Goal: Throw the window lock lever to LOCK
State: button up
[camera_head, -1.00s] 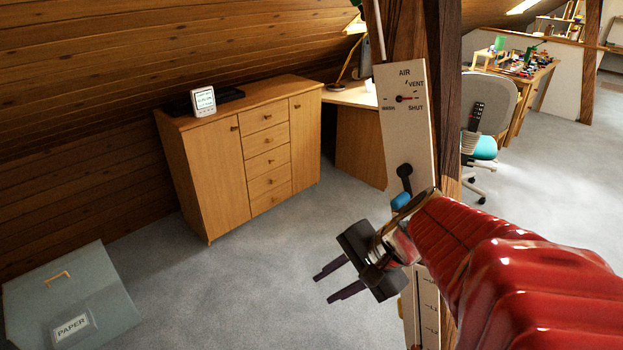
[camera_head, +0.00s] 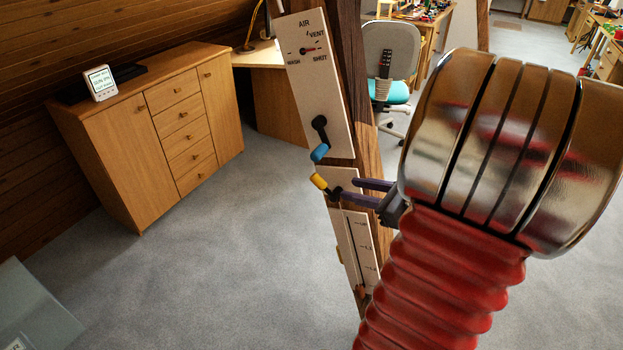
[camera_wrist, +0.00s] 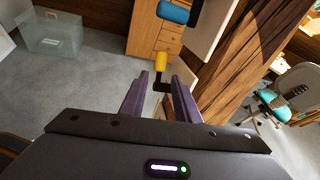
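A lever with a yellow handle (camera_head: 319,182) and a dark arm sits on the small pale middle plate (camera_head: 347,177) on the timber brace (camera_head: 348,60). No LOCK wording is readable, so I cannot confirm which lever is the window lock. The yellow handle points up and left in the head view. My gripper (camera_head: 349,190) is open, its two purple fingers close to this lever from the right. In the wrist view, the yellow handle (camera_wrist: 161,62) stands just beyond and between the fingertips (camera_wrist: 161,84). Contact cannot be told.
A blue-handled lever (camera_head: 320,152) hangs close above, on the AIR/VENT/SHUT panel (camera_head: 305,80). A scaled panel (camera_head: 357,240) is below. A wooden cabinet (camera_head: 150,130) stands left, and an office chair (camera_head: 390,65) behind. The floor in front of the cabinet is clear.

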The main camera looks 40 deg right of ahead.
aim_at(323, 183)
dwell(0.4)
jog(key=x, duration=1.3)
jog(key=shift+w+f, duration=0.2)
jog(key=shift+w, duration=0.15)
jog(key=shift+c, duration=0.5)
grip_shut()
